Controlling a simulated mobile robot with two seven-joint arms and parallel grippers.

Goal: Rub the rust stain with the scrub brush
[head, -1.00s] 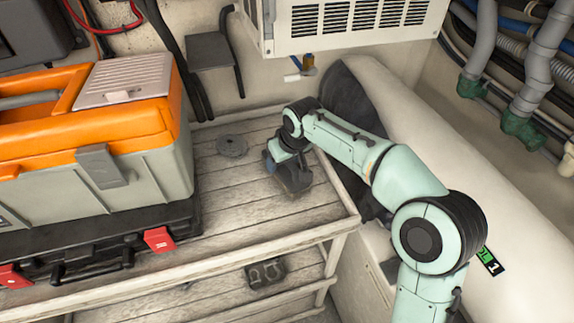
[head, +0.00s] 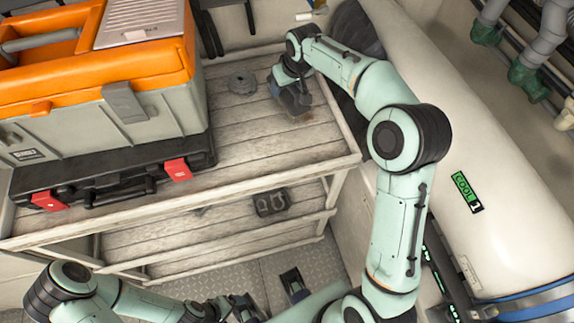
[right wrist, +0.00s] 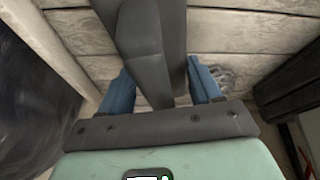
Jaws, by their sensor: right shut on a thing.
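My right gripper (head: 284,84) is over the right part of the upper slatted shelf (head: 265,145). Its blue fingers are shut on a dark grey object, which I take to be the scrub brush (head: 296,102). In the right wrist view the brush's long dark body (right wrist: 140,35) runs between the fingers, close above the planks; contact cannot be told. My left gripper (head: 236,307) is low at the bottom edge, away from the shelf, too small to read.
A grey and orange toolbox (head: 160,103) on a black case (head: 100,185) fills the shelf's left side. A dark metal piece (head: 271,202) sits on the lower shelf. A large white cylinder (head: 450,130) stands right.

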